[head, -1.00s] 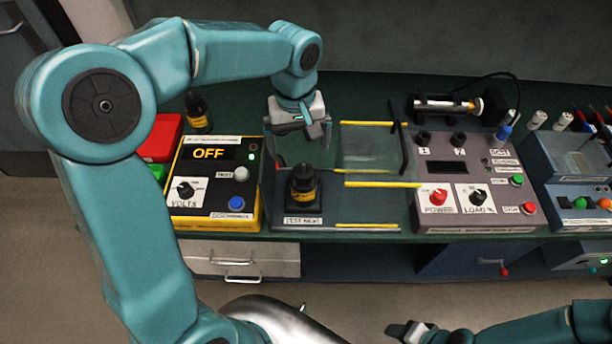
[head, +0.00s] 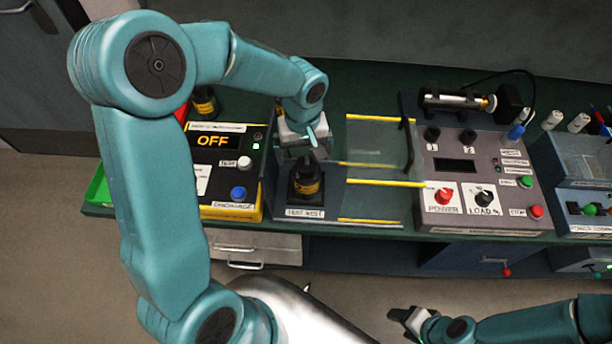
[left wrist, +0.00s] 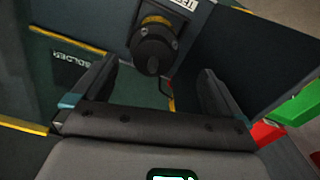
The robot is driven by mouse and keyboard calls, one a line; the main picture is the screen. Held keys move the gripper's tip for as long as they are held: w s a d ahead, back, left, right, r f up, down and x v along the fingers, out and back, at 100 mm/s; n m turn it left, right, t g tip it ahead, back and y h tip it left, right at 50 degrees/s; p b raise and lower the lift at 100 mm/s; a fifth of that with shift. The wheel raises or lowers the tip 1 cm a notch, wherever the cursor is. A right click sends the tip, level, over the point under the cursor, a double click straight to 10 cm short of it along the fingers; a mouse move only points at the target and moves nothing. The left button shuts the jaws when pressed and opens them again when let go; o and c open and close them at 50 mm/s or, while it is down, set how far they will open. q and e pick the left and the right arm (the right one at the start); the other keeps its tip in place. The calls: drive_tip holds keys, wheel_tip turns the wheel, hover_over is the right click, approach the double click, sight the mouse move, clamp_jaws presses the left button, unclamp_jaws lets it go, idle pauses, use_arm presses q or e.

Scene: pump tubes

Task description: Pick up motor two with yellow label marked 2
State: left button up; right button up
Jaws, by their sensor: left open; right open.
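A black motor with a yellow label (head: 307,187) stands upright in the test nest (head: 305,213); the number on its label is too small to read. A second dark motor with a yellow label (head: 205,103) stands behind the OFF box, partly hidden by my left arm. My left gripper (head: 304,148) is open, just behind and above the nest motor. In the left wrist view the nest motor (left wrist: 152,48) lies ahead of the gap between the open fingers (left wrist: 160,85), not between them. My right gripper (head: 402,318) is open and empty, low in front of the bench.
The yellow-black box reading OFF (head: 230,170) stands left of the nest. A clear panel with yellow edges (head: 375,150) and a grey control box (head: 480,175) lie to the right. A green bin (head: 98,187) shows at far left.

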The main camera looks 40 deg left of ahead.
sight(307, 163)
use_arm(q)
drive_tip(key=f, duration=0.1)
drive_tip(key=f+p, duration=0.1)
drive_tip(key=f, duration=0.3)
drive_tip(key=shift+w+d, duration=0.3)
drive_tip(key=shift+w, duration=0.1)
drive_tip(key=shift+s+a, duration=0.1)
drive_tip(key=c, duration=0.4)
clamp_jaws()
drive_tip(key=shift+w, duration=0.2)
